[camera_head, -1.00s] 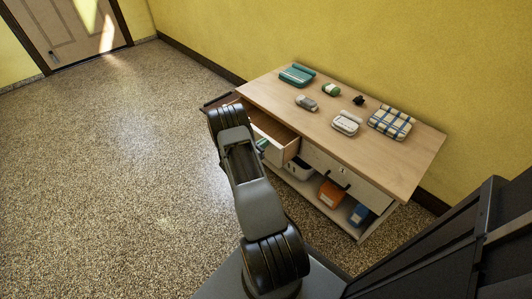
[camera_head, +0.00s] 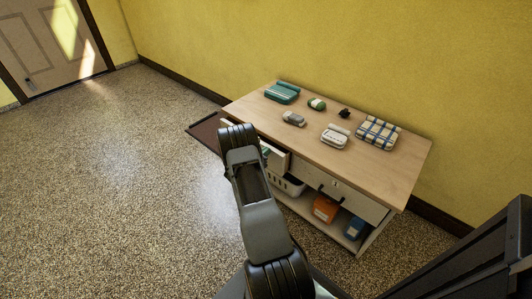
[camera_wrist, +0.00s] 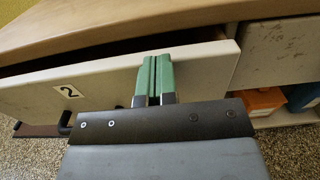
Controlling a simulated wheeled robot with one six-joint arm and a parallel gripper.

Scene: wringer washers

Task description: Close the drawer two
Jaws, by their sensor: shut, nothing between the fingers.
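Drawer two (camera_wrist: 105,88) shows a pale front with a "2" label and a dark handle (camera_wrist: 66,122) at the left in the wrist view. It stands partly open, with a dark gap between its front and the wooden top. My gripper (camera_wrist: 153,78) has green fingers pressed together, empty, over the right part of the drawer front. The fingers are at or very near the panel; I cannot tell if they touch. In the head view the drawer (camera_head: 279,160) is mostly hidden behind my arm, and so is my gripper.
The wooden tabletop (camera_head: 310,148) carries a teal case, small items and a plaid box (camera_head: 379,133). Another front (camera_head: 345,185) labelled "1" appears closed. A lower shelf holds a white basket, an orange box (camera_head: 325,208) and a blue one. A brown panel (camera_head: 206,131) juts out left. Floor at left is clear.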

